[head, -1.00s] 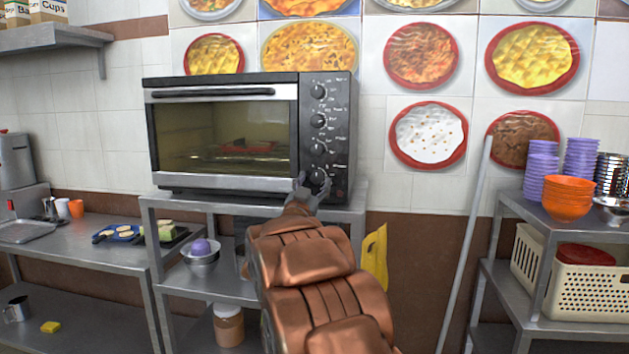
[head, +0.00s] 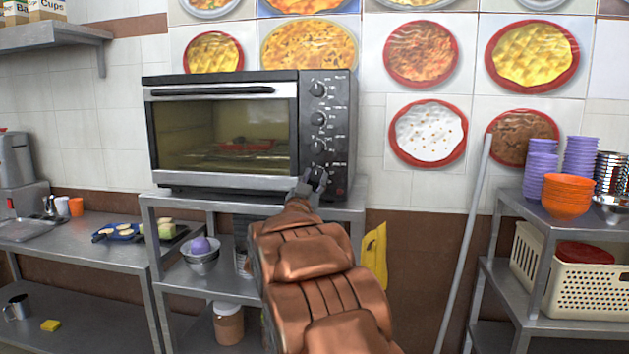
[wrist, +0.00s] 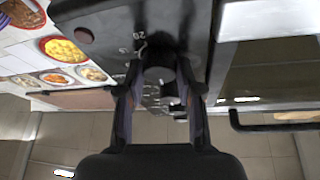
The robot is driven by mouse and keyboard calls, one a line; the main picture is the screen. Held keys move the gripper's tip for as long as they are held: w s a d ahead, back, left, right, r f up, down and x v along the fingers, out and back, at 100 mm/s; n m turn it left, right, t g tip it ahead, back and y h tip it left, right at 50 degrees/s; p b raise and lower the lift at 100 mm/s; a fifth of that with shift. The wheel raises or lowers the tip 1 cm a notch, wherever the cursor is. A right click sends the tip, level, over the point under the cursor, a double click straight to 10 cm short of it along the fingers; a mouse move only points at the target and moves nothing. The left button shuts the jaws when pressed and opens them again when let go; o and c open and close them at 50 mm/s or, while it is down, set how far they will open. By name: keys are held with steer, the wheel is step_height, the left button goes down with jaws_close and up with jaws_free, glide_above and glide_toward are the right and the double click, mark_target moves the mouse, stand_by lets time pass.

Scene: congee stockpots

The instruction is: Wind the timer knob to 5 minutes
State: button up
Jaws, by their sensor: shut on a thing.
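The black toaster oven (head: 225,188) stands on a metal shelf, with a column of dark knobs on its right panel. The lowest one, the timer knob (wrist: 160,75), is between my fingers in the wrist view, with pale dial marks and a "20" showing close by. My gripper (head: 315,181) is at the bottom of the panel and is shut on this knob. In the head view my fingers largely cover the knob, so I cannot read its setting. The upper knobs (head: 318,89) are clear of my gripper.
The oven door is closed, and its handle (wrist: 270,126) is beside my gripper in the wrist view. The metal shelf (head: 260,204) lies just below my gripper. A yellow bag (head: 375,257) hangs at the shelf's right side. A grey pole (head: 465,255) leans on the wall.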

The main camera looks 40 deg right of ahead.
steer(key=shift+m, duration=0.4)
steer(key=shift+c, duration=0.3)
steer(key=m+g, duration=0.1)
steer(key=m, duration=0.1)
steer(key=m+g, duration=0.2)
steer(key=m, duration=0.1)
steer(key=shift+w+a+m, duration=0.1)
steer(key=shift+m, duration=0.2)
steer(key=shift+r+m+g, duration=0.1)
steer(key=shift+m+g, duration=1)
steer(key=shift+m, duration=1.1)
steer(key=o, duration=1.2)
steer(key=shift+c, duration=0.2)
